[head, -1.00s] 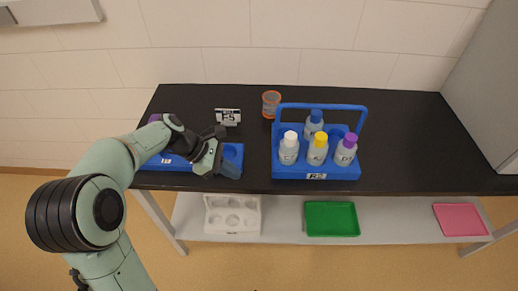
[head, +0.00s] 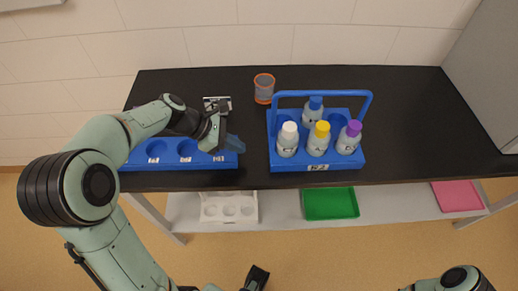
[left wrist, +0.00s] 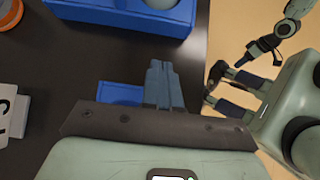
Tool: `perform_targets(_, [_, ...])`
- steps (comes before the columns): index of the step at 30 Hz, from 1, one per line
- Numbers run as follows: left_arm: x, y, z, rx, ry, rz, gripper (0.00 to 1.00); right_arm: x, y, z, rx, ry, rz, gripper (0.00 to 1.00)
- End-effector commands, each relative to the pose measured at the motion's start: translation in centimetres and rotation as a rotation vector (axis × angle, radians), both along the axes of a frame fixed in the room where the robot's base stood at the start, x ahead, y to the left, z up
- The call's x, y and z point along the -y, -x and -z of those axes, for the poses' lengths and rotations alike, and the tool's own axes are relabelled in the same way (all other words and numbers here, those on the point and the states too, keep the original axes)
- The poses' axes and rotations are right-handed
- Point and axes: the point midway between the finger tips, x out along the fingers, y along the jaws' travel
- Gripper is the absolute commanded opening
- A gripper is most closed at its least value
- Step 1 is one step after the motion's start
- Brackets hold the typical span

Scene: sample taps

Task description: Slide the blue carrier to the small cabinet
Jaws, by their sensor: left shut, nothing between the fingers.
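The blue carrier (head: 287,163) stands upright on the black table, with a tall loop handle and several bottles capped white, yellow, purple and blue. Its edge shows at the top of the left wrist view (left wrist: 115,12). A grey cabinet-like body (head: 492,80) stands at the right edge, only partly in view. My left gripper (head: 230,143) is shut and empty, left of the carrier and apart from it, above the right end of a low blue rack (head: 140,160). Its fingers show in the left wrist view (left wrist: 163,88). My right gripper (head: 256,278) is low at the bottom edge, its fingers unclear.
An orange-rimmed cup (head: 264,90) stands behind and left of the carrier. A small label stand (head: 212,103) is behind the rack. The table right of the carrier is clear (head: 420,125). A white holder (head: 228,208), green tray (head: 330,203) and pink tray (head: 457,196) are on the shelf below.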

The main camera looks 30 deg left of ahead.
Motion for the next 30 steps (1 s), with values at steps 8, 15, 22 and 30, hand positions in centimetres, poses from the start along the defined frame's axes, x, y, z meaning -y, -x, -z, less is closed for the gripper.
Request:
perform_targets(8, [3.8, -2.3, 2.4, 0.001, 0.0, 0.004, 0.0, 0.0, 0.1, 0.4, -0.001, 0.0, 0.0, 0.43])
perform_targets(15, [5.4, -3.3, 2.4, 0.001, 0.0, 0.001, 0.0, 0.0, 0.1, 0.4, -0.001, 0.0, 0.0, 0.43])
perform_targets(22, [5.5, -3.4, 2.4, 0.0, 0.0, 0.0, 0.0, 0.0, 0.1, 0.4, -0.001, 0.0, 0.0, 0.43])
perform_targets(30, [6.9, -4.1, 2.2, -0.001, 0.003, 0.005, 0.0, 0.0, -0.2, -0.6, 0.002, 0.0, 0.0, 0.43])
